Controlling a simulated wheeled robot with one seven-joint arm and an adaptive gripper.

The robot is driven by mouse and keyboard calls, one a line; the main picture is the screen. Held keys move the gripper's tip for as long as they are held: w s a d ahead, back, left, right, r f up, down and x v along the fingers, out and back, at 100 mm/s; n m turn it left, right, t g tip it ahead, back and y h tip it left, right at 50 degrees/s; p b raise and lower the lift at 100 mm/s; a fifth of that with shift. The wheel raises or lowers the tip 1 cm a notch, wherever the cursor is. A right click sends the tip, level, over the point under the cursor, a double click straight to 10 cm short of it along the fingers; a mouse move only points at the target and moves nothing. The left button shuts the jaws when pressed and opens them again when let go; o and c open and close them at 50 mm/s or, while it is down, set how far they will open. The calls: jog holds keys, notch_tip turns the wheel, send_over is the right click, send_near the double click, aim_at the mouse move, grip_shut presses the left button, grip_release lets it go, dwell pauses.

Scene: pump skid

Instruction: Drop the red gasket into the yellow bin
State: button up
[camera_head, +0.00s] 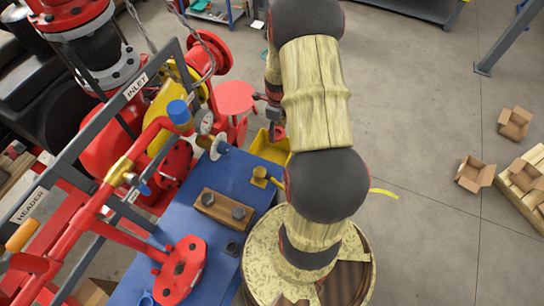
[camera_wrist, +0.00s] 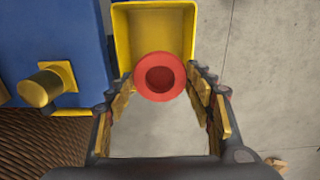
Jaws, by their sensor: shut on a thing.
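The red gasket (camera_wrist: 160,76) is a round ring with a dark red centre. In the wrist view it is between the fingertips of my gripper (camera_wrist: 161,84), which is shut on it. The yellow bin (camera_wrist: 122,38) is open and lies just beyond the gasket in that view; the gasket overlaps its near edge. In the head view, the bin (camera_head: 268,150) stands at the far end of the blue skid, and my gripper (camera_head: 275,118) is above it, partly hidden by my arm. A small red patch there may be the gasket. The height between gasket and bin is unclear.
The blue skid (camera_head: 225,175) carries a yellow knob (camera_head: 259,177), a wooden block (camera_head: 222,208) and red flanges and pipes. A grey rail (camera_head: 110,110) runs along the left. Cardboard boxes (camera_head: 475,174) lie on the right; the concrete floor between is mostly clear.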

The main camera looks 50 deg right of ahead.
aim_at(277, 133)
jog(key=shift+f+b, duration=0.9)
jog(key=shift+f, duration=0.8)
jog(key=o, duration=1.1)
jog(key=shift+o, duration=0.6)
jog(key=shift+s, duration=0.1)
notch_tip(277, 133, up, 12)
